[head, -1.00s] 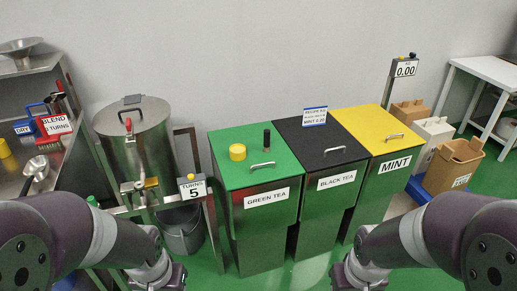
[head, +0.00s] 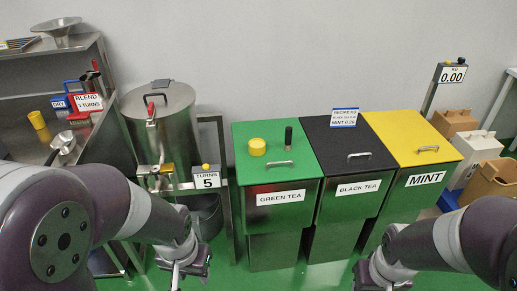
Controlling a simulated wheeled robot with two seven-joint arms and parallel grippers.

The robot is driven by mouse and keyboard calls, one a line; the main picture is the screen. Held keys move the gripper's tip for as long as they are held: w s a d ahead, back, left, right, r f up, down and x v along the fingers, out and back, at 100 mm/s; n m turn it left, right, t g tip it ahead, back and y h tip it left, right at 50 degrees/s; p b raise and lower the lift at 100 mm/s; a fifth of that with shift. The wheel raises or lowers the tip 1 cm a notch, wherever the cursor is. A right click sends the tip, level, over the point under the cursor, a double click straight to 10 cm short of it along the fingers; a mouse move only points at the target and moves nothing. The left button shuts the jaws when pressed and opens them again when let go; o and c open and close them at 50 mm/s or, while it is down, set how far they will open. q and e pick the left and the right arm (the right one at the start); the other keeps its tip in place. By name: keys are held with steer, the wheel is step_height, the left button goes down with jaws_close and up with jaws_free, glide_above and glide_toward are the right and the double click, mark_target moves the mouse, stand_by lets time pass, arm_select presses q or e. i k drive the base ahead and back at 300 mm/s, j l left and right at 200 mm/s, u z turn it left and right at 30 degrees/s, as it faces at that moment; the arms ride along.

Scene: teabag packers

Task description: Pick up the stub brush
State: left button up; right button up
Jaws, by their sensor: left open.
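A short black upright cylinder (head: 288,136) stands on the green lid of the green tea bin (head: 272,225), beside a yellow round piece (head: 257,147). It may be the stub brush, but I cannot make out bristles. My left gripper (head: 190,270) is open, low in front of the mixing drum and left of the green tea bin, well apart from the cylinder. My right gripper (head: 382,278) is at the bottom edge, in front of the bins; its fingers are too cut off to tell their state.
The steel drum (head: 165,115) and the TURNS 5 sign (head: 207,180) stand left of the bins. A steel shelf unit (head: 25,105) with a funnel (head: 57,30) is at far left. The black tea bin (head: 345,215) and mint bin (head: 415,185) adjoin on the right.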

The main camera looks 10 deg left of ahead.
mark_target(289, 129)
steer(key=z, duration=0.85)
steer(key=i+j+z, duration=0.2)
steer(key=j+z, duration=0.25)
steer(key=i+j+z, duration=0.1)
steer(key=j+z, duration=0.8)
steer(key=j, duration=0.75)
steer(key=k+j+z, duration=0.15)
steer(key=j, duration=0.6)
steer(key=i, duration=0.05)
